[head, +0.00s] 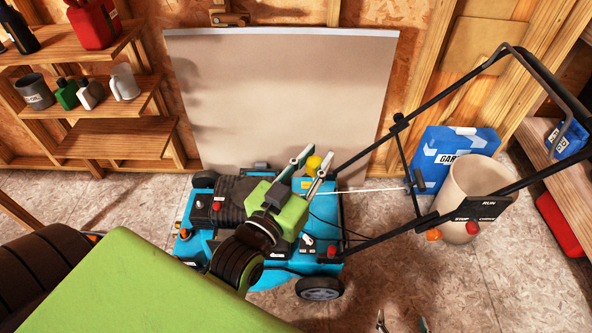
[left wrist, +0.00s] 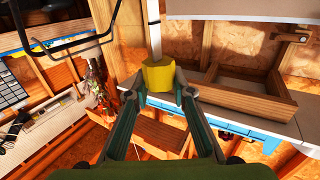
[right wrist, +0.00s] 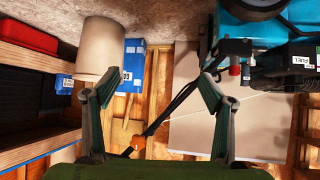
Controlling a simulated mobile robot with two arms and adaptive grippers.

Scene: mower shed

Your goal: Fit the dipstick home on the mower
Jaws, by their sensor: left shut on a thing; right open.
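The blue mower (head: 285,262) stands on the floor in the middle of the head view, with a dark engine top and several red caps. My left gripper (head: 313,165) is over the mower and shut on the yellow cap of the dipstick (head: 313,163). In the left wrist view the yellow cap (left wrist: 157,75) sits between the fingertips and a pale rod runs up from it. The dipstick's far end and its hole on the mower cannot be made out. My right gripper (right wrist: 163,74) is open and empty; its tips show at the head view's bottom edge (head: 401,321).
The mower's black handle (head: 455,88) rises to the right. A beige bin (head: 460,190) and a blue box (head: 430,170) stand there. A pale panel (head: 280,90) leans behind the mower. Shelves (head: 110,140) with bottles are at left.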

